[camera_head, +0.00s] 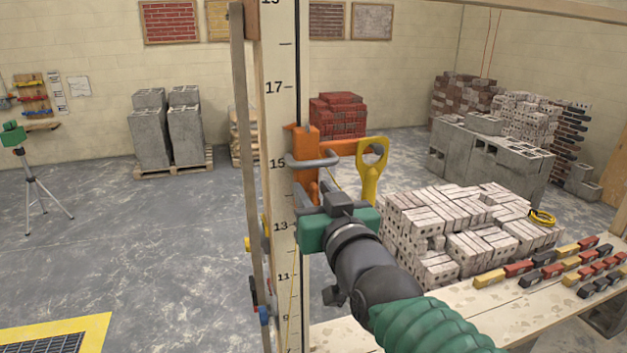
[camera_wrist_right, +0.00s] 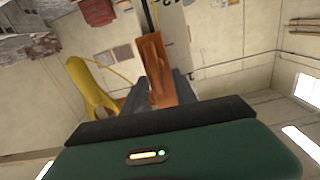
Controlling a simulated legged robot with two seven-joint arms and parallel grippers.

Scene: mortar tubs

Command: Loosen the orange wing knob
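An orange clamp (camera_head: 306,147) with a grey curved handle sits on the tall numbered pole (camera_head: 281,110) near the 15 mark. An orange part, which looks like the wing knob (camera_head: 309,184), hangs just below it. My right gripper (camera_head: 314,192) is at this part, with one dark finger on each side. In the right wrist view the orange part (camera_wrist_right: 157,72) fills the space between the two fingers (camera_wrist_right: 160,92). Whether the fingers press on it or only straddle it, I cannot tell. My left gripper is not in view.
A yellow handle (camera_head: 372,172) hangs just right of the clamp and also shows in the right wrist view (camera_wrist_right: 88,90). A plank (camera_head: 460,308) with colored blocks is at lower right, before a stack of pale bricks (camera_head: 465,225). The floor at left is mostly clear.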

